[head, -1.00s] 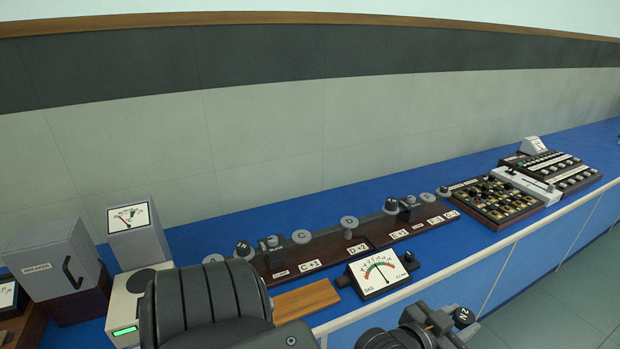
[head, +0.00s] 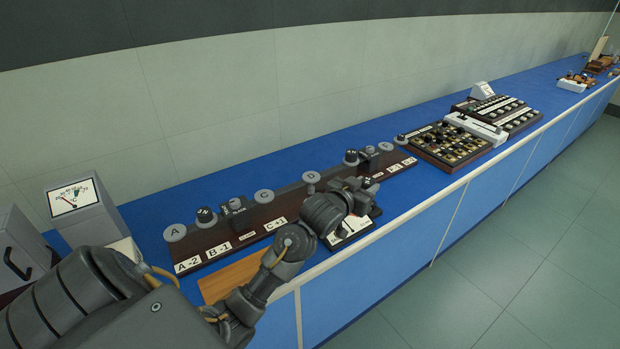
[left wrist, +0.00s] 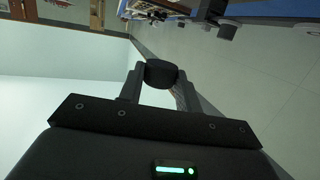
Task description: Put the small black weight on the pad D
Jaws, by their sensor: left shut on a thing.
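The small black weight (left wrist: 161,73) is a dark cylinder between the two fingers of my left gripper (left wrist: 160,84) in the left wrist view. In the head view my left gripper (head: 362,188) is shut on the weight (head: 369,182), in front of the long dark board and above the meter. Pad D (head: 311,177) is a grey round disc marked D on the board (head: 290,212); its top looks bare. It lies left of and behind the gripper, which is apart from it. My forearm hides the board's D label. My right gripper is not in view.
Pads A (head: 175,232) and C (head: 264,196) look bare. Dark weights stand on the board at the left (head: 206,216) and right (head: 351,157). A dial meter (head: 352,229) is partly hidden below my gripper. A wooden block (head: 226,278) lies in front of the board.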

